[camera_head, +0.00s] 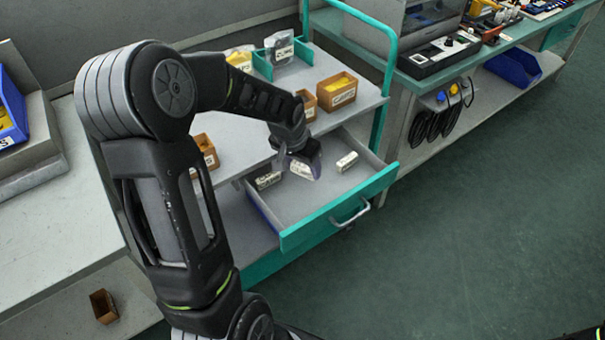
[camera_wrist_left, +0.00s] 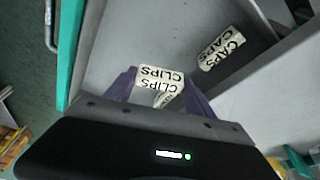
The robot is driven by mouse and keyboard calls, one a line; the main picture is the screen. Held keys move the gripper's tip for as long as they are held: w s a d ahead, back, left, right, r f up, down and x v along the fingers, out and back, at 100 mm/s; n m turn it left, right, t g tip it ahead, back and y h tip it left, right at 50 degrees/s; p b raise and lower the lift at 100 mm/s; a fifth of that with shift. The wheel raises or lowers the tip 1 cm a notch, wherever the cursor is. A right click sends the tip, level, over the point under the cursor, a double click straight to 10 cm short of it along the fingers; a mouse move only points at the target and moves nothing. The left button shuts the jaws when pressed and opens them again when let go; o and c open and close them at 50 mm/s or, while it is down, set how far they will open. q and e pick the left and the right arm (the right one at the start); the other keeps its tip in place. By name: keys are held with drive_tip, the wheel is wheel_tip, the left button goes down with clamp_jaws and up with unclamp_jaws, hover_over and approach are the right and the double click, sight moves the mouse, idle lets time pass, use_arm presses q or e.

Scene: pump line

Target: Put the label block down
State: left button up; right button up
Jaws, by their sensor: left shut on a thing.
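My left gripper (camera_head: 306,160) is inside the open drawer (camera_head: 318,201), pointing down. It is shut on a white label block (camera_head: 302,169) marked CLIPS, which also shows between the purple fingertips in the left wrist view (camera_wrist_left: 160,78). The block is low over the drawer floor; I cannot tell whether it touches. A second white block (camera_head: 268,180) lies to the left in the drawer; it reads CAPS in the left wrist view (camera_wrist_left: 222,50). A third white block (camera_head: 347,161) lies to the right, its lettering too small to read. My right gripper is not in view.
The drawer's teal front (camera_head: 340,207) and its handle (camera_head: 350,214) stick out over the floor. Brown bins (camera_head: 337,93) and bagged parts stand on the bench top above. The drawer floor towards the front is clear.

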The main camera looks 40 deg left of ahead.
sight(302, 174)
use_arm(q)
drive_tip(key=shift+f, duration=1.8)
drive_tip(key=shift+f, duration=0.15)
drive_tip(key=o, duration=1.3)
drive_tip(key=v, duration=1.2)
